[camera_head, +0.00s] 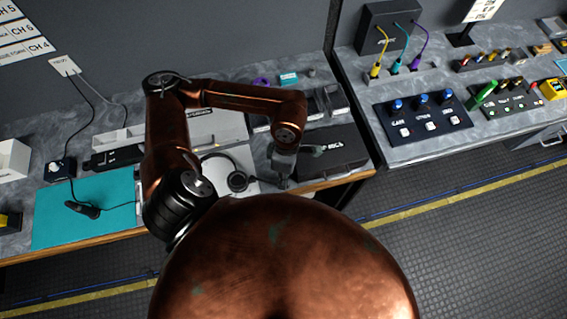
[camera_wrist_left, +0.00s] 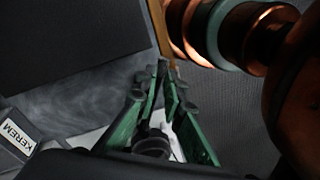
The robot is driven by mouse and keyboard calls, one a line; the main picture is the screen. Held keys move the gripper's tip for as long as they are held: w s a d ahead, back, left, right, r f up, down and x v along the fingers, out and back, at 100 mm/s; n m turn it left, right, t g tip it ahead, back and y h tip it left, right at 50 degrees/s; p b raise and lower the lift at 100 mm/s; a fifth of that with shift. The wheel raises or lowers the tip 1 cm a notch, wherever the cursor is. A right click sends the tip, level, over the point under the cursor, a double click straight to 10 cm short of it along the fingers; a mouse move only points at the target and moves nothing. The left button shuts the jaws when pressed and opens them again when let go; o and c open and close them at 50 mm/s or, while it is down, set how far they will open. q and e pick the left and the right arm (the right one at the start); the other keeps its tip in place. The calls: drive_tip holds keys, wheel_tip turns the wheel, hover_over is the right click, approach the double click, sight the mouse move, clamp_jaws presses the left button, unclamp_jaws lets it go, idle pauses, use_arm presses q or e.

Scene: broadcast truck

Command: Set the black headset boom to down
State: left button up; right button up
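The black headset (camera_head: 237,181) lies on a white surface near the bench's front edge in the head view. A round ear cup and a thin curved band show; I cannot make out its boom. My left gripper (camera_head: 283,182) is just right of the headset, low over the bench's front edge. In the left wrist view, the green fingers of my left gripper (camera_wrist_left: 167,72) come together at the tips, with nothing clearly held between them. A round black part, likely the headset (camera_wrist_left: 152,143), shows behind the fingers, partly hidden. My right gripper is not in view.
A black case (camera_head: 335,150) lies right of the gripper. A teal mat (camera_head: 85,225) with a small black corded device (camera_head: 82,209) is at left. A button panel (camera_head: 423,118) sits on the right bench. The wooden front edge (camera_head: 345,178) runs close by.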

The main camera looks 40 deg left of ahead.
use_arm(q)
drive_tip(key=o, duration=0.3)
drive_tip(key=shift+a, duration=0.15)
drive_tip(key=shift+o, duration=0.4)
wheel_tip(320, 180, up, 12)
drive_tip(key=w, duration=0.2)
drive_tip(key=shift+a, duration=0.35)
drive_tip(key=shift+f, duration=0.15)
